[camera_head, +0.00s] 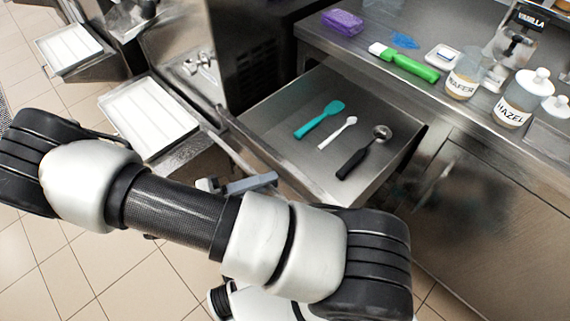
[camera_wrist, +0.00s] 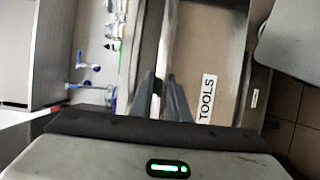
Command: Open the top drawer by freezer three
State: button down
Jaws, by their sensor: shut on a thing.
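The top drawer (camera_head: 285,112) stands pulled well out from under the steel counter in the head view. In it lie a teal spatula (camera_head: 320,119), a small white spoon (camera_head: 338,132) and a black-handled scoop (camera_head: 365,152). In the wrist view, the drawer front (camera_wrist: 207,45) carries a white TOOLS label (camera_wrist: 207,98). My gripper (camera_wrist: 161,86) is at the drawer front, its fingers shut on the drawer handle.
The steel counter (camera_head: 400,78) holds a purple sponge (camera_head: 342,22), a green-handled tool (camera_head: 408,65) and jars labelled WAFER (camera_head: 462,82) and HAZEL (camera_head: 515,103). A dark freezer (camera_head: 250,60) stands left of the drawer. White trays (camera_head: 150,115) sit further left. Tiled floor is open at lower left.

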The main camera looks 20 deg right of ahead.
jog(key=shift+s+a, duration=0.3)
jog(key=shift+a, duration=0.5)
jog(key=shift+s+a, duration=0.35)
jog(key=shift+a, duration=0.4)
jog(key=shift+s+a, duration=0.3)
jog(key=shift+a, duration=0.5)
jog(key=c, duration=1.7)
grip_release()
jog(key=a, duration=1.7)
jog(key=shift+a, duration=0.2)
jog(key=shift+a, duration=0.1)
